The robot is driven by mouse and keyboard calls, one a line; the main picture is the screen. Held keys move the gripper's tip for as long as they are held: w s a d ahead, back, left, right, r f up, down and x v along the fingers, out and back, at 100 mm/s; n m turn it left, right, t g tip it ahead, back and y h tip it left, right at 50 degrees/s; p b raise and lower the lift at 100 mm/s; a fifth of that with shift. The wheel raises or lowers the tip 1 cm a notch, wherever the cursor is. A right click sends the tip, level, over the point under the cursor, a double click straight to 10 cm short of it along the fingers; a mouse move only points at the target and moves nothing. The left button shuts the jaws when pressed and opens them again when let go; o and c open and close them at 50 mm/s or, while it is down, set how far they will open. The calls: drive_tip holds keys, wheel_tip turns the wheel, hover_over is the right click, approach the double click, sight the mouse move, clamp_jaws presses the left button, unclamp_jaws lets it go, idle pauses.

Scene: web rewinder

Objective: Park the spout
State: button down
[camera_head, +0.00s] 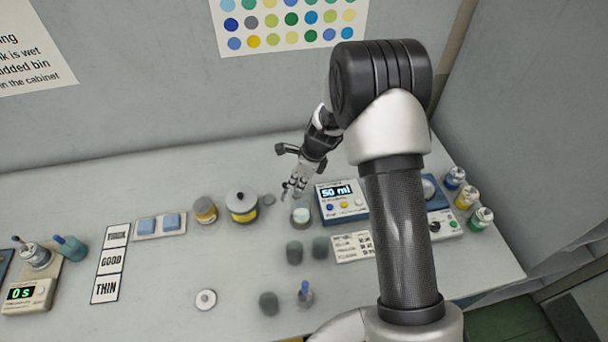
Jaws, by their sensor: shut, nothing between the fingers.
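The blue and white dispenser (345,213) reads "50 ml" on its display and stands right of my gripper. A small cup (300,217) with a pale green top stands at its left side. My gripper (293,193) is shut and empty, pointing down just above and behind this cup. A small grey piece shows at the fingertips; I cannot tell whether it is the spout or part of a finger. The spout is otherwise not clearly visible, and my gripper and arm hide part of the area behind the dispenser.
A yellow-banded pot (242,207) and a smaller jar (205,211) stand left of the gripper. A timer (28,295) stands far left, small bottles (466,197) far right.

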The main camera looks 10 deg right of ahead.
sight(283, 184)
drive_tip(key=a+m+p, duration=0.1)
drive_tip(key=m+p, duration=0.1)
drive_tip(key=p, duration=0.1)
drive_tip(key=a+m+p, duration=0.1)
drive_tip(key=p, duration=0.1)
drive_tip(key=shift+w+a+r+m+t+h, duration=0.25)
drive_tip(key=shift+a+r+m+t+h, duration=0.05)
drive_tip(key=shift+a+m+t, duration=0.1)
drive_tip(key=m+p, duration=0.1)
drive_tip(key=p, duration=0.1)
drive_tip(key=w+a+m+p, duration=0.1)
drive_tip(key=p, duration=0.1)
drive_tip(key=shift+a+t+h, duration=0.15)
drive_tip(key=shift+t+h, duration=0.15)
drive_tip(key=w+a+p, duration=0.1)
drive_tip(key=p, duration=0.1)
drive_tip(key=w+a+p, duration=0.1)
drive_tip(key=p, duration=0.2)
drive_tip(key=shift+w+f, duration=0.1)
drive_tip(key=shift+f, duration=0.2)
drive_tip(key=shift+d, duration=0.15)
